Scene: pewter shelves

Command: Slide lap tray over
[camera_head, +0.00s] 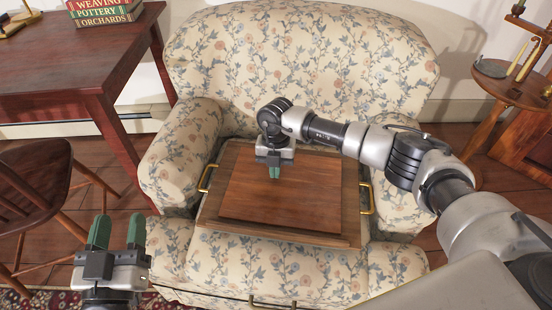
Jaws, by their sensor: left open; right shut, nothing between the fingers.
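The wooden lap tray (325,206) lies on the seat of a floral armchair, with a brass handle at its left end and another at its right end. A darker reddish-brown panel (280,200) forms its raised middle. My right gripper (275,172) points down over the back part of the tray, shut and empty; whether its fingertips touch the surface I cannot tell.
The armchair's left arm (180,150) and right arm stand beside the tray. A red-brown desk (75,60) with books (103,12) and a wooden chair (38,190) are on the left. A round side table (510,88) with candles stands at the right.

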